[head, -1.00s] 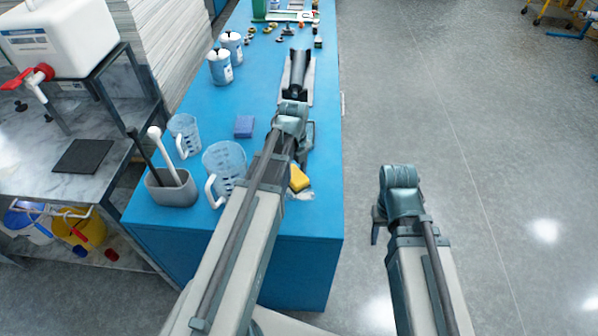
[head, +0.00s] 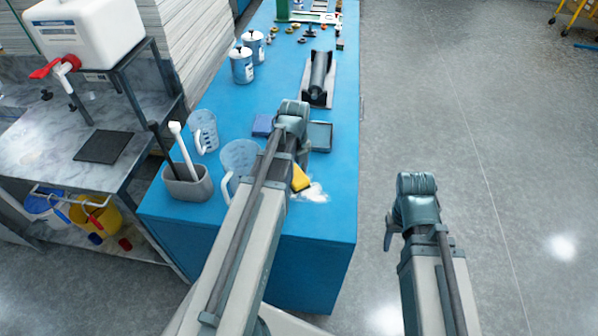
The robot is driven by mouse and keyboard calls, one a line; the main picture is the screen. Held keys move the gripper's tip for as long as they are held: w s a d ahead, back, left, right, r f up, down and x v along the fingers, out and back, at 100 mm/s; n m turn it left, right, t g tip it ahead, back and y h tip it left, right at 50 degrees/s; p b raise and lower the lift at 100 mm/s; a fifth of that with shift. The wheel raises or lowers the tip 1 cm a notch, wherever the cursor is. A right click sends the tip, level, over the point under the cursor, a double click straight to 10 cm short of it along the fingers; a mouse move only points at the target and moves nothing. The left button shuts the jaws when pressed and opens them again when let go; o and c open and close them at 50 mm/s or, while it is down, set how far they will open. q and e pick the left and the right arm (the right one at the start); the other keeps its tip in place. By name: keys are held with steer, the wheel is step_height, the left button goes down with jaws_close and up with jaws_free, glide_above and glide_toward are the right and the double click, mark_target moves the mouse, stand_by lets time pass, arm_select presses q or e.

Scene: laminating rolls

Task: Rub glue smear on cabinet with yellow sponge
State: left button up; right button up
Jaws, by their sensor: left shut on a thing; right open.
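The yellow sponge (head: 300,178) is at the near right part of the blue cabinet (head: 270,226) top. My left gripper (head: 299,164) is shut on it from above; my own arm hides most of the fingers. A whitish glue smear (head: 315,193) lies on the top at the sponge's right and near side. The sponge looks at or just above the surface; contact is not clear. My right gripper (head: 391,232) is open and empty over the floor, right of the cabinet.
A blue sponge (head: 263,125), clear measuring jugs (head: 204,130), a grey holder with tools (head: 188,184) and a shallow dark tray (head: 320,136) stand around my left arm. A black roller (head: 319,72) and cans (head: 242,66) are farther back. Open floor lies right.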

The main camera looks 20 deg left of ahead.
arm_select(q)
steer(key=shift+s+a, duration=0.2)
steer(key=shift+a, duration=0.4)
steer(key=shift+s+a, duration=0.2)
steer(key=shift+a, duration=0.35)
steer(key=shift+s+d, duration=0.2)
steer(key=shift+s, duration=0.55)
steer(key=shift+d, duration=0.1)
steer(key=shift+w+d+f, duration=0.1)
steer(key=shift+w+d, duration=0.15)
steer(key=shift+d, duration=0.55)
steer(key=shift+w+d+f, duration=0.1)
steer(key=shift+w+d, duration=0.15)
steer(key=shift+d, duration=0.55)
steer(key=shift+w+d+r, duration=0.1)
steer(key=shift+w+d, duration=0.15)
steer(key=shift+d, duration=0.6)
steer(key=shift+w+d+r, duration=0.1)
steer(key=shift+w+d, duration=0.15)
steer(key=shift+d, duration=0.55)
